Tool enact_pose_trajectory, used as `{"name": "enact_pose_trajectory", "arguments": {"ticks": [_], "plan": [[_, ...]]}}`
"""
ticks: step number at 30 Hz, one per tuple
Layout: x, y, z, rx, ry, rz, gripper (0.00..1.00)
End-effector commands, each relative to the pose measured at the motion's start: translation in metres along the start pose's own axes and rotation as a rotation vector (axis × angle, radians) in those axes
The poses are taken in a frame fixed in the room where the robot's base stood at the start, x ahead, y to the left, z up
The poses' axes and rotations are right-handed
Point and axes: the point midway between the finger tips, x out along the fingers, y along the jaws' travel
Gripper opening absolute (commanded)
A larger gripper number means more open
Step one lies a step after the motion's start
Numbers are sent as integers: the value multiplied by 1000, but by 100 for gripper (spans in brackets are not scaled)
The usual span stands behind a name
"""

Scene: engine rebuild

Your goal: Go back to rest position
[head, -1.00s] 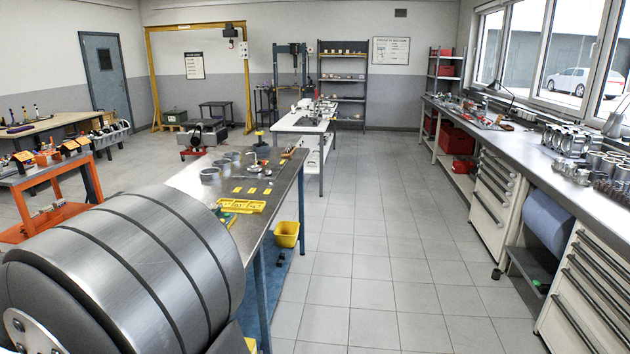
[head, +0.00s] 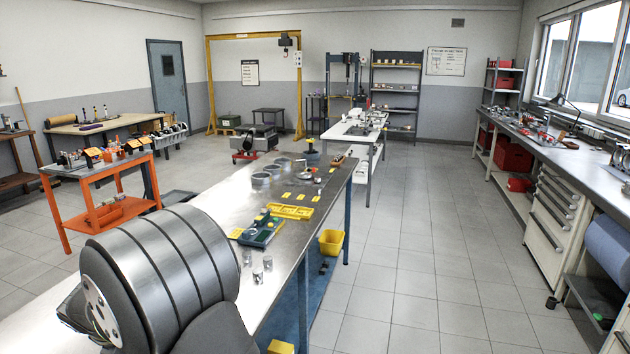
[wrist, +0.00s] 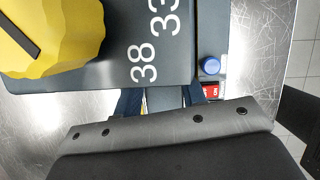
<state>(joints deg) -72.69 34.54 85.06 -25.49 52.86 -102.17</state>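My gripper (wrist: 162,99) shows at the lower middle of the wrist view. Its two dark fingers stand apart, and I see nothing clearly gripped between them. They overlap the edge of a dark grey panel (wrist: 110,78) with white numbers 33 and 38. A yellow scalloped knob (wrist: 60,35) with a black pointer sits on the panel at upper left. In the head view the gripper is not visible; the thick grey part of my arm fills the lower left, over the steel workbench (head: 225,185).
The workbench carries a green-blue tray (head: 262,231), small metal cylinders (head: 257,275), a yellow tray (head: 290,211) and grey rings (head: 262,178). A yellow bin (head: 331,242) is beside it. An orange cart (head: 100,180) stands left. The tiled aisle (head: 425,250) on the right is clear.

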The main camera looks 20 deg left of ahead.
Motion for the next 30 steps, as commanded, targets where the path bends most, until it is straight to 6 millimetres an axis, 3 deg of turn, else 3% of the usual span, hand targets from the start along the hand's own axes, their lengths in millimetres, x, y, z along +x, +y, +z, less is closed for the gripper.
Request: {"name": "enact_pose_trajectory", "arguments": {"ticks": [17,23,30], "plan": [[-2,0,1,2,-1,1,37],[-30,1,1,1,-2,5,37],[-79,1,1,1,-3,5,37]]}}
